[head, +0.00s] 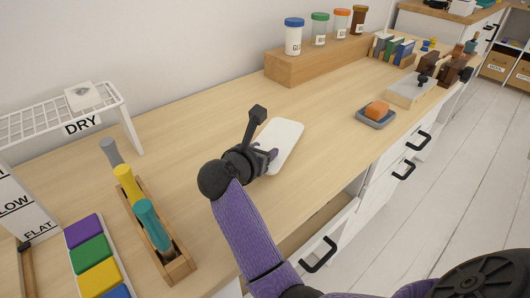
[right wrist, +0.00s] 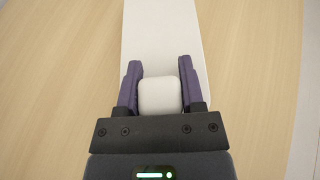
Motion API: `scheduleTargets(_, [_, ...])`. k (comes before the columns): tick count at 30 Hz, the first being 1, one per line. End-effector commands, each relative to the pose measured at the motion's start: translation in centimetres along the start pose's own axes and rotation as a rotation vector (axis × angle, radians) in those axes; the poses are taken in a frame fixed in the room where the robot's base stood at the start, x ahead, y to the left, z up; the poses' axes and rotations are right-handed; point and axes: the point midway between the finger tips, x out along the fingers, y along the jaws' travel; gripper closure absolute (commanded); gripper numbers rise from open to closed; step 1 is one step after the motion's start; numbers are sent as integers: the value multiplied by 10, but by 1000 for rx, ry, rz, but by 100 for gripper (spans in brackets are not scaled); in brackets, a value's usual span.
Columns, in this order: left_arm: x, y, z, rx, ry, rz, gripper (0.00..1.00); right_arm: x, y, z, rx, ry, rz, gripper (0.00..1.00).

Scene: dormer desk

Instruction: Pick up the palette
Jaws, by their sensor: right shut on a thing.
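The palette is the white, flat, rounded slab (head: 283,138) on the wooden desk, near the middle of the head view. In the right wrist view its white surface (right wrist: 163,35) runs up to the top edge, with a pale block-like part (right wrist: 158,96) between my fingers. My right gripper (head: 268,156) is at the near left end of the palette, shut on that part. Its two purple fingers (right wrist: 158,80) stand on either side of it. Whether the palette is clear of the desk is hard to tell. My left gripper is out of view.
A wooden holder with coloured-handled tools (head: 155,230) and a tray of coloured blocks (head: 92,260) stand left. A white DRY rack (head: 70,115) is behind them. Jars (head: 293,38) stand on a wooden riser (head: 310,65). An orange block (head: 377,109) sits in a grey dish (head: 374,121). A drawer (head: 325,235) is partly open.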

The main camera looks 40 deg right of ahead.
Motion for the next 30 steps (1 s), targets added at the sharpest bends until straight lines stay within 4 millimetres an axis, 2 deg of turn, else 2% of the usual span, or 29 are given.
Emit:
scheduleTargets(1, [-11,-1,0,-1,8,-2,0,-7,0,17,8,-3,2,100])
scheduleTargets(8, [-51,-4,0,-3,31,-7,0,-40,0,97,12,-4,4,100])
scheduleTargets(12, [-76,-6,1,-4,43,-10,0,-64,0,153,12,-5,6,100])
scheduleTargets(15, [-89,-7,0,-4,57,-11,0,-78,0,187,10,-3,5,100])
scheduleTargets(18, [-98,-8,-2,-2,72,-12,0,-88,0,213,7,-3,3,100])
scheduleTargets(24, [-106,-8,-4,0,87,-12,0,-99,0,239,2,-1,1,100])
scheduleTargets(30, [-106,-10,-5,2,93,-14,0,-100,0,240,-1,-1,-1,100])
